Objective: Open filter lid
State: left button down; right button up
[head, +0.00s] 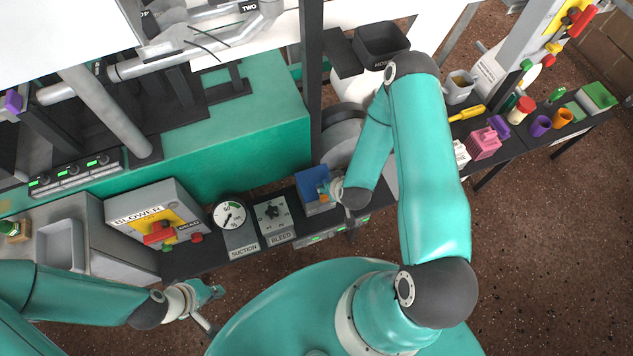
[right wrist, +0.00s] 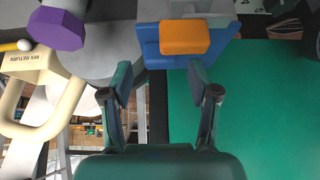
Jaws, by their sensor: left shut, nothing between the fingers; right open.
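A blue box-like part (head: 313,190), which looks like the filter with its lid, sits on the dark bench in the head view. In the right wrist view its blue body (right wrist: 150,45) carries an orange block-shaped handle (right wrist: 185,37). My right gripper (right wrist: 160,70) is open and empty, with its fingers short of the handle, which lies ahead of the right finger. In the head view the right gripper (head: 328,190) is small and partly covers the blue part. My left gripper (head: 216,292) is shut and empty, low at the left, away from the filter.
The BLEED panel (head: 273,220) and SUCTION gauge (head: 230,220) stand left of the filter, with the BLOWER box (head: 155,220) further left. A green cabinet (head: 240,130) rises behind. In the right wrist view a purple knob (right wrist: 57,29) and a cream MIX RETURN handle (right wrist: 40,95) are at left.

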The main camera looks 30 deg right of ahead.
aim_at(316, 181)
jog(key=shift+b+x, duration=1.15)
jog(key=shift+x, duration=0.35)
jog(key=c, duration=0.9)
